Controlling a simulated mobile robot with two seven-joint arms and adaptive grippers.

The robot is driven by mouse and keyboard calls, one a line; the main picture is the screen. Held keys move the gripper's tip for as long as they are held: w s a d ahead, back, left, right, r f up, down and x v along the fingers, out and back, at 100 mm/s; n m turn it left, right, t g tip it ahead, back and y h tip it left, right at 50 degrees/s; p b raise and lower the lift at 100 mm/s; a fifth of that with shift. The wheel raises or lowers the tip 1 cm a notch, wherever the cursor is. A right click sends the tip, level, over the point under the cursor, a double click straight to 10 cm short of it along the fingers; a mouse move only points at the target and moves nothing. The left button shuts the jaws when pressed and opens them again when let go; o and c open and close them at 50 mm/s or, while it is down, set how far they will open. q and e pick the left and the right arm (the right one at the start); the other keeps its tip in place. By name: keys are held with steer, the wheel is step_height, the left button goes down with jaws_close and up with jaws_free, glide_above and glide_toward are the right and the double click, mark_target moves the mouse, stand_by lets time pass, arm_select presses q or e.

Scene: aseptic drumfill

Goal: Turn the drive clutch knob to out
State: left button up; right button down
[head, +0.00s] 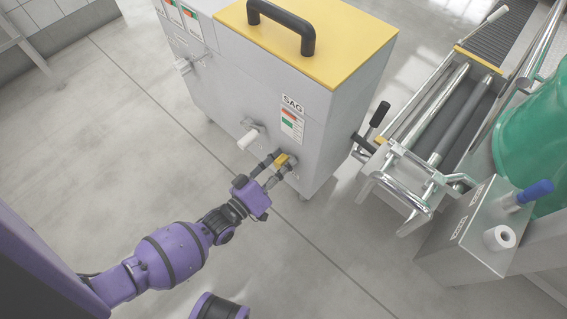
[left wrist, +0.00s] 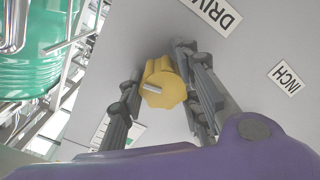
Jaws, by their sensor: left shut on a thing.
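The drive clutch knob (head: 284,158) is a yellow lobed knob low on the front of the grey machine cabinet. In the left wrist view the knob (left wrist: 166,84) sits between the fingers, with a pale pointer bar across its face toward the picture's left. My left gripper (head: 274,169) is at the cabinet front, shut on the knob. Part of a label reading "DRIV" (left wrist: 209,12) shows above the knob; the rest is cut off. An "INCH" label (left wrist: 285,78) is to the right. No "out" mark is readable. My right gripper is not in view.
A white-handled lever (head: 249,138) sticks out of the cabinet left of the knob. The yellow cabinet top (head: 310,35) has a black handle. A roller conveyor (head: 440,110), a green drum (head: 530,135) and a grey control box (head: 470,230) stand at right.

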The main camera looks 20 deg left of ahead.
arm_select(q)
steer(key=shift+d, duration=0.15)
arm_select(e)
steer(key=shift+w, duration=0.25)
arm_select(q)
steer(key=shift+n, duration=0.5)
steer(key=n, duration=0.3)
steer(key=shift+r+n, duration=0.1)
steer(key=shift+n, duration=1.2)
steer(key=shift+n+b, duration=0.5)
steer(key=shift+n, duration=0.4)
steer(key=n+b, duration=0.1)
steer(key=n, duration=0.2)
steer(key=shift+n, duration=0.3)
steer(key=shift+w+a+n+b, duration=0.15)
steer(key=shift+n+b, duration=0.2)
steer(key=shift+n, duration=0.5)
steer(key=shift+s+a+n+b, duration=0.1)
steer(key=shift+n+b, duration=0.2)
steer(key=shift+n, duration=0.55)
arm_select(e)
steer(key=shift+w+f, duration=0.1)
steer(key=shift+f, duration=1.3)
arm_select(q)
steer(key=shift+w+r+n, duration=0.1)
steer(key=shift+r+n, duration=0.05)
steer(key=shift+n, duration=0.15)
